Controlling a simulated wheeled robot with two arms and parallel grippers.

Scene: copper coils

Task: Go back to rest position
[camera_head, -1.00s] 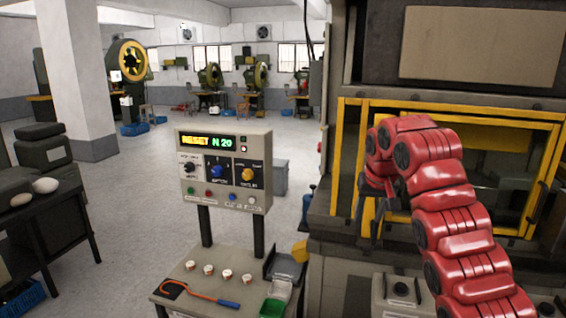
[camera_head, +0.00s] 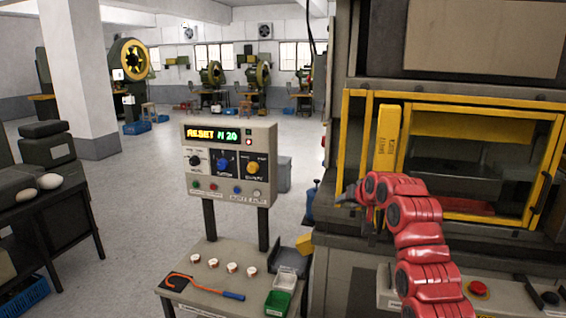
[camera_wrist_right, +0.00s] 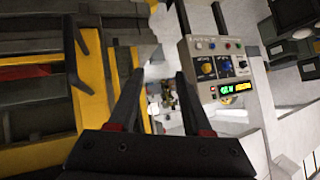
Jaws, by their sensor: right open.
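My right arm is red and comes in from the lower right in the head view. Its gripper (camera_head: 347,198) is small and dark there, pointing left in front of the yellow-framed press. In the right wrist view the gripper (camera_wrist_right: 159,95) has its two dark fingers spread apart with nothing between them. My left arm and gripper are out of view.
The press (camera_head: 445,108) with its yellow frame stands close behind the right arm.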

